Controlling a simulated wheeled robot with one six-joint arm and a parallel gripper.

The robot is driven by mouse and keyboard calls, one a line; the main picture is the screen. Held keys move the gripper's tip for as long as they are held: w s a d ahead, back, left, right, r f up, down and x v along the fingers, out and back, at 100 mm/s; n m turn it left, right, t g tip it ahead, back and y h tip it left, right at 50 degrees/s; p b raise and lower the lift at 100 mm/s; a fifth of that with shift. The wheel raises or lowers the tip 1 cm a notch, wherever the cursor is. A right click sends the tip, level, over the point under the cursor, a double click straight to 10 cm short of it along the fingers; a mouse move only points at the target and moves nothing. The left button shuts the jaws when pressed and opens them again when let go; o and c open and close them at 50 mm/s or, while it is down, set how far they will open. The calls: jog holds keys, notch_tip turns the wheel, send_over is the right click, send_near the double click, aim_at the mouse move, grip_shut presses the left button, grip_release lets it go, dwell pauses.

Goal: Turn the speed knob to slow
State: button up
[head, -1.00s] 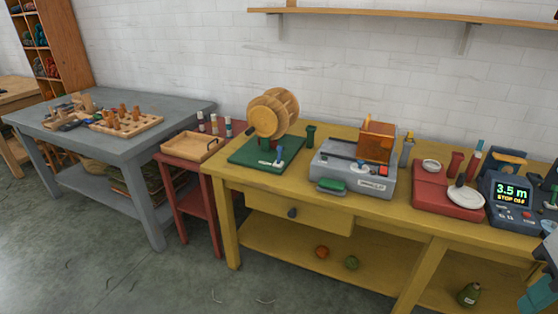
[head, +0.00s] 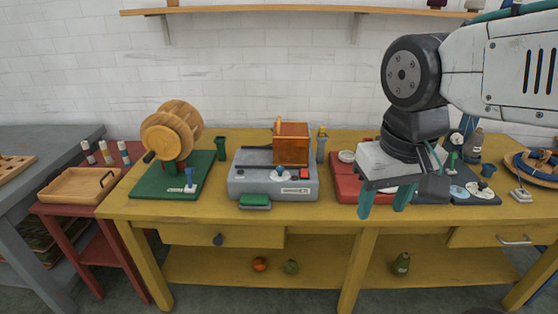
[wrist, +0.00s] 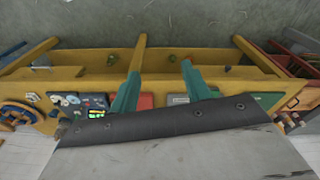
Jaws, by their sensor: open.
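A grey machine (head: 270,185) stands near the middle of the yellow bench, with a wooden box on top. On its front right it has a small pale knob (head: 280,173), a red button (head: 304,174) and a label too small to read. I cannot tell whether this is the speed knob or where it points. My gripper (head: 384,203) is open and empty, with teal fingers pointing down, to the right of the machine and in front of the red tray. The fingers (wrist: 161,70) also show in the wrist view, apart, with nothing between them.
A green board (head: 172,178) with a wooden wheel stands left of the machine. The red tray (head: 346,186) and a dark display unit (wrist: 96,106) are partly hidden behind my arm in the head view. A shelf (head: 300,9) runs above.

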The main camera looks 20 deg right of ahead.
jog(key=w+r+m+h, duration=0.1)
jog(key=w+m, duration=0.2)
jog(key=w, duration=1.1)
jog(key=m+t+h, duration=0.1)
jog(key=m+h, duration=0.1)
jog(key=m, duration=0.4)
send_near(280, 168)
jog(key=x, duration=0.7)
jog(key=shift+w+d+f+t, duration=0.2)
jog(key=shift+f+t, duration=0.1)
jog(key=shift+f, duration=0.35)
jog(key=c, duration=1)
